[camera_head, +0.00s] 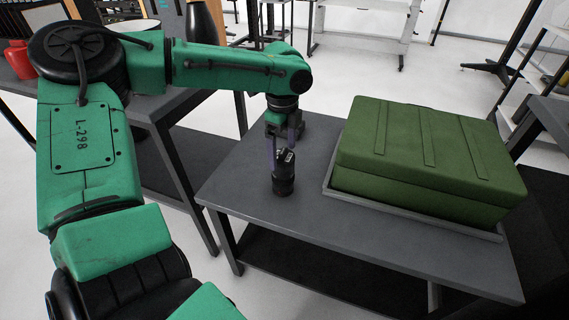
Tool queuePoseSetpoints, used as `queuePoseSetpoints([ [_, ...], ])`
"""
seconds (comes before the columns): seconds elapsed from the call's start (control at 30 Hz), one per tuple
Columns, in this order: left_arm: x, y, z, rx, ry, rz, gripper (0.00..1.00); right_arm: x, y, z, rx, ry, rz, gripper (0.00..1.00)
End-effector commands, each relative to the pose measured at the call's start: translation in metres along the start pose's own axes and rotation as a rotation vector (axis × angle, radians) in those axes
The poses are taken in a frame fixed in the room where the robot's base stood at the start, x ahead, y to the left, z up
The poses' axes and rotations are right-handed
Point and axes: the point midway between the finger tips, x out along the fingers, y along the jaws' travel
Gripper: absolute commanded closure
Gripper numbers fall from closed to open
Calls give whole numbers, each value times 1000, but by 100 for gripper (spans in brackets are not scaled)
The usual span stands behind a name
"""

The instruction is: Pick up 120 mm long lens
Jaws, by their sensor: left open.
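The lens (283,182) is a short black cylinder standing upright on the grey table, near its left side. My left gripper (282,153) points straight down over the lens from above. Its jaws are open, with the fingers around or just beside the upper part of the lens; I cannot tell if they touch it. The lens's far side is hidden. My right gripper is not in view.
A large green case (430,160) in a grey tray (410,217) fills the right part of the grey table (240,185). Another table with a red container (18,60) stands at the back left. The table's front left is clear.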

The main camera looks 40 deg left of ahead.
Motion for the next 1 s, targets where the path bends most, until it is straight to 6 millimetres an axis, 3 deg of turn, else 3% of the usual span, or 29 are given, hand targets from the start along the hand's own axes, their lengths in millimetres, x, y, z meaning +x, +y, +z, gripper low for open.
queuePoseSetpoints([
  [0.3,54,-2,-1,-2,-1,1,0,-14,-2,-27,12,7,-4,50],
  [0.57,59,-3,-2,-2,1,-2,0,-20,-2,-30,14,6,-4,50],
  [0.83,59,-3,-1,-3,1,-3,99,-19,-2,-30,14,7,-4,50],
  [1.0,58,-4,-2,-2,1,-6,100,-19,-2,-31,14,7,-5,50],
])
